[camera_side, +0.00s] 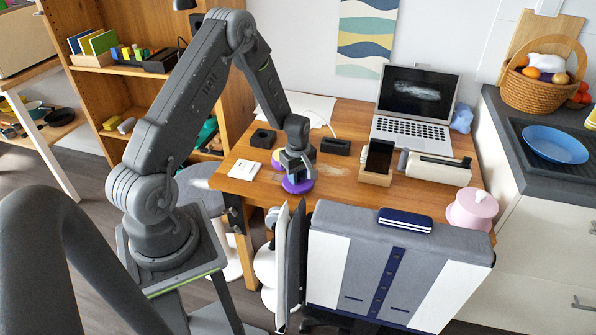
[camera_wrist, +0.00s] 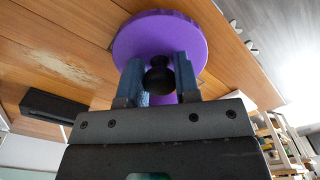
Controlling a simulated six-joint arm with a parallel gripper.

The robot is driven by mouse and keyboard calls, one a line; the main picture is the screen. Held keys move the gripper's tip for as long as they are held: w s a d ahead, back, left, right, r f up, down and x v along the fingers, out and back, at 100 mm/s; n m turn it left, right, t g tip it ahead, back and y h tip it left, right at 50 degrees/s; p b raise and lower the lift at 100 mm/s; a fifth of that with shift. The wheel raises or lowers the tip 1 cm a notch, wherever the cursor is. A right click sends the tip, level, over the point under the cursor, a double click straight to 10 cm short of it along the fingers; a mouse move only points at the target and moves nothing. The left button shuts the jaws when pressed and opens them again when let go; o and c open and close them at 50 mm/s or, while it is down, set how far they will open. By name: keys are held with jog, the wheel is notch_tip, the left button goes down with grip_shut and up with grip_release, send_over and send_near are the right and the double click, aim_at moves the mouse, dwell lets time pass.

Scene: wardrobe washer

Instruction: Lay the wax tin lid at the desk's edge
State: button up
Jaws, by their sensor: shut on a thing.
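The wax tin lid is a purple disc (camera_side: 297,186) with a dark knob. It is near the desk's front edge in the side view. In the wrist view the purple lid (camera_wrist: 150,32) fills the top middle, with wooden desk behind it. My gripper (camera_side: 299,172) is shut on the lid's knob; its two blue-grey fingertips (camera_wrist: 160,78) stand on either side of the dark knob. I cannot tell whether the lid touches the desk. A round yellow-topped, purple-sided thing (camera_side: 291,148), likely the wax tin, is on the desk behind my gripper.
The wooden desk (camera_side: 345,187) also holds a white card (camera_side: 244,170), black blocks (camera_side: 263,138), a phone on a stand (camera_side: 377,160), a white roll-shaped device (camera_side: 438,168) and a laptop (camera_side: 415,105). A grey-white padded piece (camera_side: 390,265) stands in front of the desk.

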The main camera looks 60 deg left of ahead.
jog(key=shift+f, duration=0.25)
jog(key=shift+f, duration=0.3)
jog(key=o, duration=1)
jog(key=shift+c, duration=0.2)
notch_tip(320, 180, up, 14)
jog(key=shift+f, duration=0.1)
